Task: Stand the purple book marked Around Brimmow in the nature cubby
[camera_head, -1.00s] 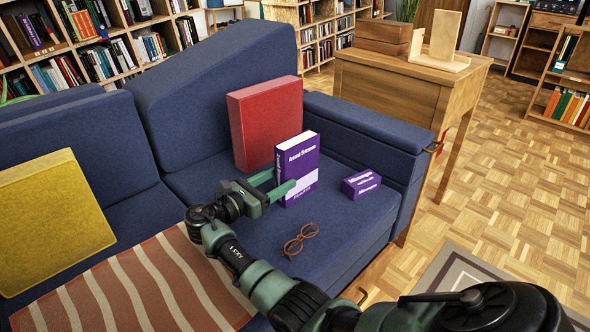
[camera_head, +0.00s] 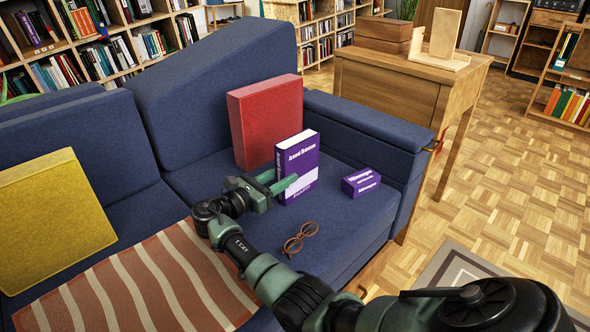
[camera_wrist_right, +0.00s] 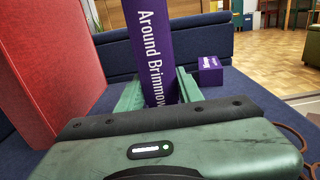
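The purple book marked Around Brimmow (camera_head: 303,162) stands upright on the blue sofa seat, with white page edges on top. Its spine faces my right gripper in the right wrist view (camera_wrist_right: 152,45). Any small gap between fingers and book is too fine to tell. My left gripper is out of view. I cannot tell which cubby is the nature one.
A red block-like object (camera_head: 262,120) stands behind the book. A small purple box (camera_head: 361,183) and brown glasses (camera_head: 300,238) lie on the seat. A yellow cushion (camera_head: 52,220) and striped blanket (camera_head: 140,285) are at left. A wooden desk (camera_head: 405,85) stands beyond the armrest. Bookshelves (camera_head: 100,62) line the back.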

